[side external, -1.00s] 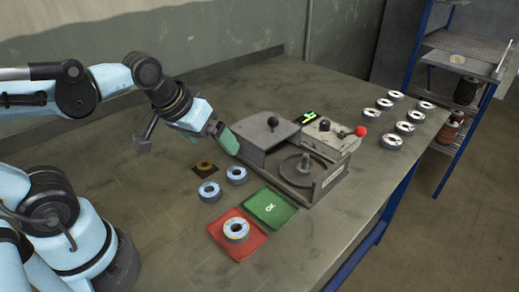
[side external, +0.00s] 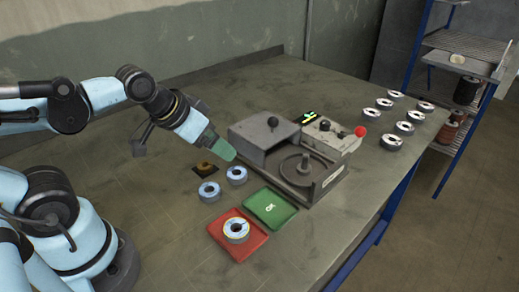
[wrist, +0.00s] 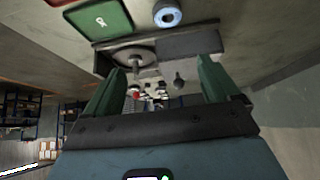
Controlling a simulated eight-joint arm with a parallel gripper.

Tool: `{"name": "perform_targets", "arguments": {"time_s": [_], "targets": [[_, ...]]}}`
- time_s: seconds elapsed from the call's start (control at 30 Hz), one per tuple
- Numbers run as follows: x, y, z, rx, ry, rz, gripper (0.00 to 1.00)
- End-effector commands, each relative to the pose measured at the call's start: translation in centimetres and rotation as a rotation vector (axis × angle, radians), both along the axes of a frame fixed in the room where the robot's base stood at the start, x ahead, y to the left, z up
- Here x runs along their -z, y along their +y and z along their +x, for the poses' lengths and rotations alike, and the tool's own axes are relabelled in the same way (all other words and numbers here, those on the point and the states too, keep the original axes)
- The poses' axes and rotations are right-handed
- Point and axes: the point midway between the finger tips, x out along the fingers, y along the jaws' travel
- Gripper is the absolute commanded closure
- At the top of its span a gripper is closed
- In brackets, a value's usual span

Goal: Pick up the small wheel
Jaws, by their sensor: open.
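Several ring-shaped wheels are in view, and I cannot tell which one the task calls the small wheel. Two blue-white wheels lie on the table, one at the left (side external: 209,191) and one nearer the machine (side external: 236,175). My gripper (side external: 224,151) is in the air above and behind the two table wheels, touching none. In the wrist view its green fingers (wrist: 160,82) are apart with no wheel between them. One blue wheel (wrist: 167,14) shows at the top there.
A grey machine (side external: 265,136) with a spindle plate and red-knobbed lever stands right of my gripper. A green tray marked OK (side external: 272,205) lies in front of it. A dark square with a brownish ring (side external: 205,169) is behind the wheels. Several wheels (side external: 391,142) stand at the far right.

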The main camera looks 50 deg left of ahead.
Motion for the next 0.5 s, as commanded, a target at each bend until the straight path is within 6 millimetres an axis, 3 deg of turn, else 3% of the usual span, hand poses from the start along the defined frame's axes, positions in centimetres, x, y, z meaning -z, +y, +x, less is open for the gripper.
{"name": "perform_targets", "arguments": {"time_s": [0.17, 0.5], "targets": [[0.3, 0.3, -0.1, 0.028, 0.082, 0.024, 0.11], [1.4, 1.4, -1.5, 0.216, 0.504, 0.09, 0.11]]}}
